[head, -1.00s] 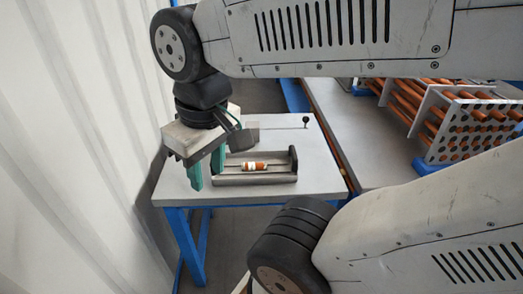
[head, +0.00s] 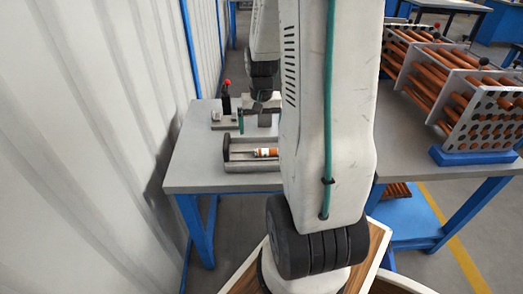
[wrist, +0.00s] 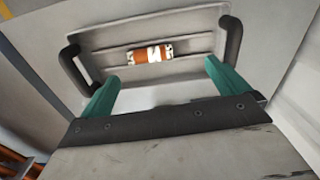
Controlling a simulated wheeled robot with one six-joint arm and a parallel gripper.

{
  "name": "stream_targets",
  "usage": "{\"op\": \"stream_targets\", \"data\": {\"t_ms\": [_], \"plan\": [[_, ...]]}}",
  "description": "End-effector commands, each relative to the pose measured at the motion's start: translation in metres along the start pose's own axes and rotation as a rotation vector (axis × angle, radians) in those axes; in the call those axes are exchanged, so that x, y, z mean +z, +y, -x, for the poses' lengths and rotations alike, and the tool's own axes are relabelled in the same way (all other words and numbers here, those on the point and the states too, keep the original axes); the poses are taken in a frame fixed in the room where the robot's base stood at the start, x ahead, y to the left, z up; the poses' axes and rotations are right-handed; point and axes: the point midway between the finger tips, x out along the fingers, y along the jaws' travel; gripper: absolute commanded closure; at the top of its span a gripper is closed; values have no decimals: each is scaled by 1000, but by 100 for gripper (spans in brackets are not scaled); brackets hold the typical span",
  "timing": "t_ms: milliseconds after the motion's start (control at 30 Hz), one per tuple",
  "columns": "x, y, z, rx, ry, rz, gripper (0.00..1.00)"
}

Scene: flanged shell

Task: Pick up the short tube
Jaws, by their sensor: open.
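The short tube is copper-orange with a white label band. It lies on its side in a grey tray (head: 256,167). In the head view the tube (head: 266,152) is partly covered by my arm. In the wrist view the whole tube (wrist: 150,53) shows, lying along the tray (wrist: 190,70) between its two dark end handles. My gripper (wrist: 160,74) has its two green fingers spread wide, with nothing between them. The tube lies beyond the fingertips and apart from them. In the head view one green finger shows beyond the tray; the rest is mostly hidden by my arm.
The tray stands on a grey table (head: 190,174) with blue legs. A dark clamp with a red knob (head: 227,97) stands behind it. A rack of long copper tubes (head: 470,95) is at the right. A corrugated white wall (head: 80,150) runs close along the left.

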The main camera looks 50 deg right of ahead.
Motion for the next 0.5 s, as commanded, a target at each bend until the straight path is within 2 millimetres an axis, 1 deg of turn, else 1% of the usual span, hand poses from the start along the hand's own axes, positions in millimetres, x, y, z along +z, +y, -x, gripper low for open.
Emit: {"op": "stream_targets", "data": {"t_ms": [33, 100, 167, 500], "plan": [[-5, 10, -12, 1, -8, -28, 0], [-10, 18, -21, 1, -9, -50, 0], [-12, 22, -27, 1, -10, -62, 0], [-14, 24, -65, 1, -12, -66, 0]]}}
